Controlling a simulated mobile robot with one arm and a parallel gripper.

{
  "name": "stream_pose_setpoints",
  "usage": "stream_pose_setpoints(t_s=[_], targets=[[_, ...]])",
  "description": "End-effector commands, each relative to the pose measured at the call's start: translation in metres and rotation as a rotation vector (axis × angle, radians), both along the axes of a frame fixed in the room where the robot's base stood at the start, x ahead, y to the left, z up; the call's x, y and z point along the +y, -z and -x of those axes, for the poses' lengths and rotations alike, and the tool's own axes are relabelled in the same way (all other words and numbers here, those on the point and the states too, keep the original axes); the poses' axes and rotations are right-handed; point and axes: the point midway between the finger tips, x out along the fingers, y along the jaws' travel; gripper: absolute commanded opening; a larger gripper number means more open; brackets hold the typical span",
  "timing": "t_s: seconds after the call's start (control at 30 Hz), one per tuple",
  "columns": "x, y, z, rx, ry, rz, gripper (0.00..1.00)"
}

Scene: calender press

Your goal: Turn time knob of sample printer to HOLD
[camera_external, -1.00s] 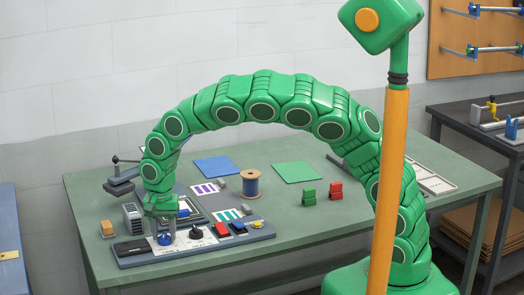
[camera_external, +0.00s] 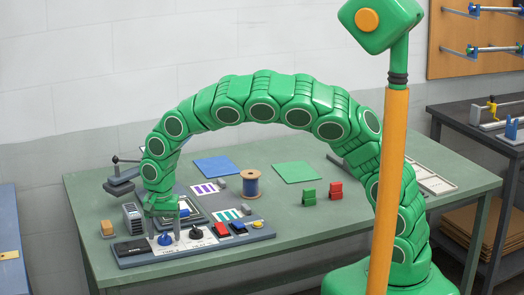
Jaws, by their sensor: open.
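The sample printer (camera_external: 255,235) is a grey panel unit at the table's front left. Its front strip carries a blue knob (camera_external: 165,239) and a black knob (camera_external: 196,233) on a white label plate. The lettering is too small to read, so I cannot tell which knob is the time knob or its setting. My gripper (camera_external: 163,230) points down over the blue knob, its fingers open at either side of it. I cannot tell whether they touch it.
A black block (camera_external: 130,248), a red switch (camera_external: 221,229), a dark switch with blue (camera_external: 238,227) and a yellow button (camera_external: 257,224) flank the knobs. A thread spool (camera_external: 251,184) stands behind. The green table (camera_external: 330,228) is clear at front right.

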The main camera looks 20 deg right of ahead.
Motion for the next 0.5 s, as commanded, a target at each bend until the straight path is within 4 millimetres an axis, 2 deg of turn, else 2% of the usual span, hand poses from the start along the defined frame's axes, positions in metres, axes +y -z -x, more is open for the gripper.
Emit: stream_pose_setpoints(t_s=[0.27, 0.5], targets=[[0.001, -0.009, 0.000, -0.001, -0.001, -0.002, 0.68], [0.001, -0.041, -0.001, -0.003, -0.001, -0.004, 0.68]])
